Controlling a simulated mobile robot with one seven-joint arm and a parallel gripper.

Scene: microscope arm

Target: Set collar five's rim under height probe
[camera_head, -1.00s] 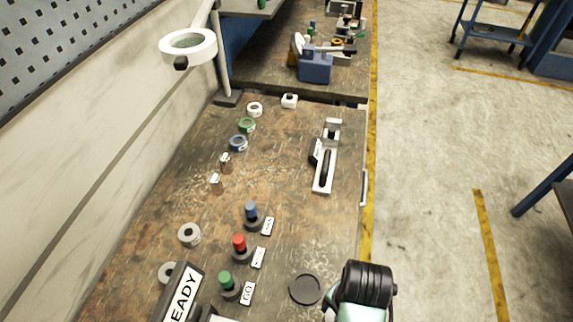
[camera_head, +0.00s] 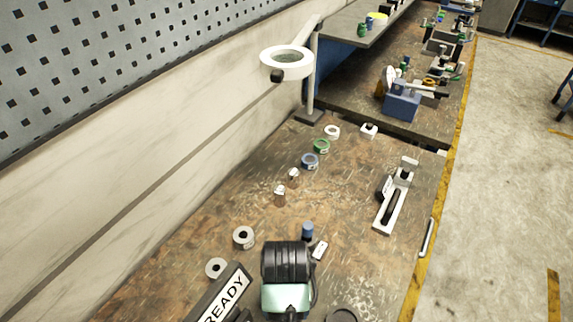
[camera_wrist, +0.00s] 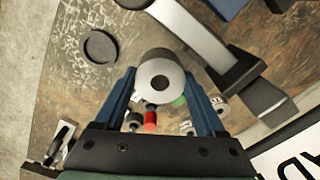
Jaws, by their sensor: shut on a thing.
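In the wrist view my gripper (camera_wrist: 160,78) is shut on a thick grey-white collar (camera_wrist: 160,82) with a round centre hole. The collar's hole faces the camera, above the worktop, and I cannot read a number on it. A grey arm with black blocks (camera_wrist: 190,30) stands close by at upper right. It may carry the height probe, but I cannot tell. In the head view my wrist (camera_head: 287,285) shows at bottom centre and hides the fingers and the held collar. Two grey collars (camera_head: 244,237) (camera_head: 216,268) rest on the bench.
A READY sign (camera_head: 222,302) stands at front left. White, green and blue rings (camera_head: 321,146) lie farther back, below a ring-headed lamp (camera_head: 287,64). A slotted metal fixture (camera_head: 393,203) is at right. A dark round disc (camera_wrist: 100,47) and a red button (camera_wrist: 150,122) show in the wrist view.

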